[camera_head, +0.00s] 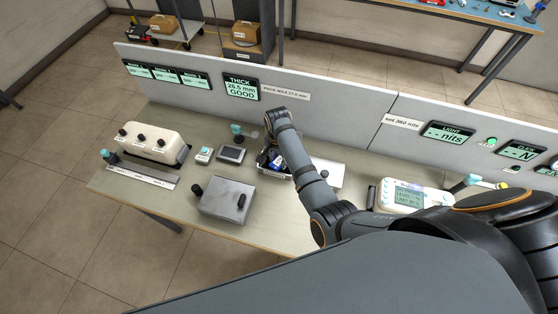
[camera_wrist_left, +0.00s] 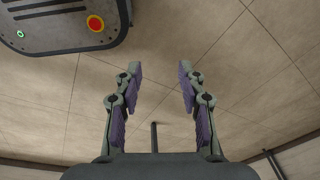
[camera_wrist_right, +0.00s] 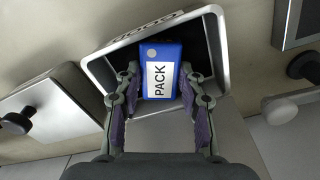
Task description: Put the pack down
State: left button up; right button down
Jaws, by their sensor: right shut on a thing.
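The blue pack with a white PACK label (camera_wrist_right: 160,75) is between the fingers of my right gripper (camera_wrist_right: 161,82) in the right wrist view. The pack is inside the outline of a dark tray with a pale rim (camera_wrist_right: 223,72). I cannot tell whether it touches the tray's floor. In the head view my right gripper (camera_head: 268,160) is low over the tray (camera_head: 275,174), and the arm hides part of both. My left gripper (camera_wrist_left: 158,88) is open and empty above the tiled floor in the left wrist view.
The workbench (camera_head: 150,200) holds a metal box with black knobs (camera_head: 226,198), a cream device with knobs (camera_head: 153,143) and a small dark-topped unit (camera_head: 231,153). A display reads THICK 26.5 mm GOOD (camera_head: 241,88). A cream meter (camera_head: 410,196) stands right of the arm.

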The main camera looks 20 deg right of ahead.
aim_at(278, 161)
jog(key=shift+a, duration=0.15)
jog(key=c, duration=1.2)
grip_release()
jog(key=o, duration=0.4)
jog(key=shift+f, duration=0.1)
pick_arm(q)
jog(key=shift+s+a, duration=0.25)
jog(key=shift+s, duration=0.65)
jog(key=shift+w, duration=0.1)
pick_arm(e)
jog(key=shift+r, duration=0.5)
pick_arm(q)
notch_tip(278, 161, up, 10)
jog(key=p, duration=1)
jog(key=shift+r, duration=0.15)
pick_arm(e)
jog(key=shift+r, duration=5.7)
